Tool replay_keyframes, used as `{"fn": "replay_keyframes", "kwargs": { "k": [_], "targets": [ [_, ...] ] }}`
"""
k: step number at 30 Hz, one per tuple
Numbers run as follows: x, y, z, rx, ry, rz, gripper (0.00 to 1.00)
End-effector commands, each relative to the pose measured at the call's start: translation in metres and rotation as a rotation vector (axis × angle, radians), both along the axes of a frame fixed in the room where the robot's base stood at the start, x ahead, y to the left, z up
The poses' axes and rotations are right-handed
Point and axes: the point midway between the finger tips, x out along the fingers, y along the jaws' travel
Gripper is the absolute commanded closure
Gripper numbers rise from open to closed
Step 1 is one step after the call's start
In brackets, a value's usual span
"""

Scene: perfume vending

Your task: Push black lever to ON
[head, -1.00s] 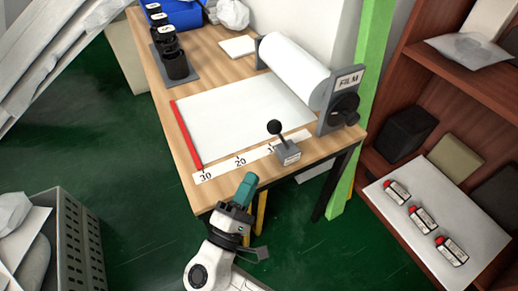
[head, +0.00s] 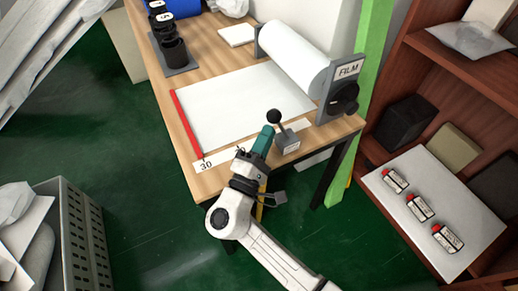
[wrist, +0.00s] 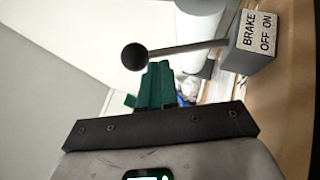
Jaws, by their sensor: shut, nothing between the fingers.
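The black lever (head: 274,116) has a round black ball knob on a thin shaft, rising from a small grey box (head: 288,143) on the table's front edge. In the wrist view the knob (wrist: 134,57) and its shaft lie across the picture, and the box (wrist: 252,44) carries a label reading BRAKE, OFF, ON. The shaft leans towards the left in the head view. My gripper (head: 265,136) has green fingers, shut and empty. It is close to the left of the lever; in the wrist view the fingertips (wrist: 158,68) are beside the knob. Contact cannot be told.
A film roll (head: 291,55) with a FILM holder (head: 342,85) stands behind the lever. A white sheet (head: 225,105) with a red bar (head: 187,124) lies on the wooden table. A shelf (head: 468,98) stands at right, a grey crate (head: 75,235) at lower left.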

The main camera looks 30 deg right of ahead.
Motion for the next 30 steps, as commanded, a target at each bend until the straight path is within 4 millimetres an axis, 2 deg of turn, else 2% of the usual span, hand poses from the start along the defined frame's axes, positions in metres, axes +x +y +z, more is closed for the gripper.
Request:
{"fn": "replay_keyframes", "kwargs": {
  "k": [4,16,30],
  "targets": [
    [0.0038,-0.0055,0.0025,0.0,0.0,0.0,1.0],
    [0.0041,-0.0059,0.0031,0.004,0.0,0.0,1.0],
    [0.004,-0.0105,0.009,0.081,0.0,0.0,1.0]
  ]
}}
